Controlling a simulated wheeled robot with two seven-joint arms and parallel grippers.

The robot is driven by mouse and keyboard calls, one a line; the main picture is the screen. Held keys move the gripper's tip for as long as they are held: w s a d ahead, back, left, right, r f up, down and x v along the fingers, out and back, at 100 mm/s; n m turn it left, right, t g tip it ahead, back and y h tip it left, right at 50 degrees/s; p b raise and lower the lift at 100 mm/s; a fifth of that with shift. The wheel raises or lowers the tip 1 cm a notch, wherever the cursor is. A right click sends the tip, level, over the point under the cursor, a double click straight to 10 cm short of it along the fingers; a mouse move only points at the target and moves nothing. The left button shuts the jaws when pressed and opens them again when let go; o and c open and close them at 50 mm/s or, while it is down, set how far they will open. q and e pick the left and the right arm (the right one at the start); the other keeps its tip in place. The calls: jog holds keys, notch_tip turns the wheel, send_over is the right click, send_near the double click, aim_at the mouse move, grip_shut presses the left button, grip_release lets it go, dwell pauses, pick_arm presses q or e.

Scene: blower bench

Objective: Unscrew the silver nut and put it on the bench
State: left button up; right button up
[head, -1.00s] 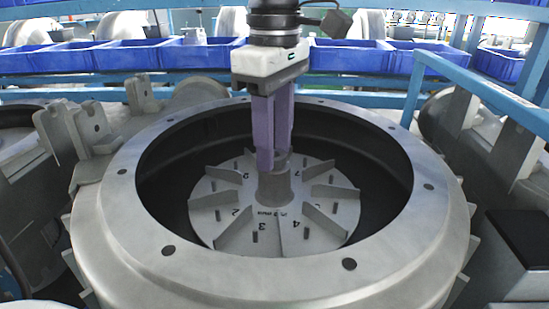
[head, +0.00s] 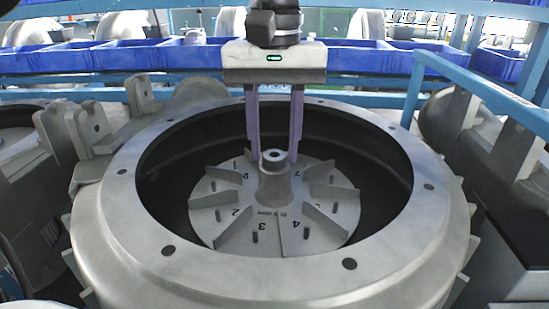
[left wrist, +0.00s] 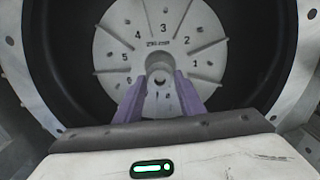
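The silver nut (head: 274,154) shows as a small round ring with a dark hole on top of the grey hub (head: 275,185), at the centre of the numbered, bladed disc (head: 232,222). My left gripper (head: 274,158) points straight down over the hub. Its two purple fingers are spread, one to each side of the nut, with their tips at about its height. A thin gap seems to show beside the nut. In the left wrist view the left gripper (left wrist: 160,85) has its fingers on both sides of the hub top. My right gripper is out of view.
The disc sits deep inside a round metal casing with a wide bolted rim (head: 215,262) around the fingers. A blue rail (head: 485,95) runs along the right. Blue bins (head: 350,57) line the back. Metal brackets (head: 90,125) stand at the left.

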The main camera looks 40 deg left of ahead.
pick_arm(q)
jog(key=m, duration=0.6)
jog(key=shift+m, duration=0.3)
jog(key=m, duration=0.6)
jog(key=c, duration=0.8)
jog(key=n, duration=2.5)
jog(key=o, duration=0.8)
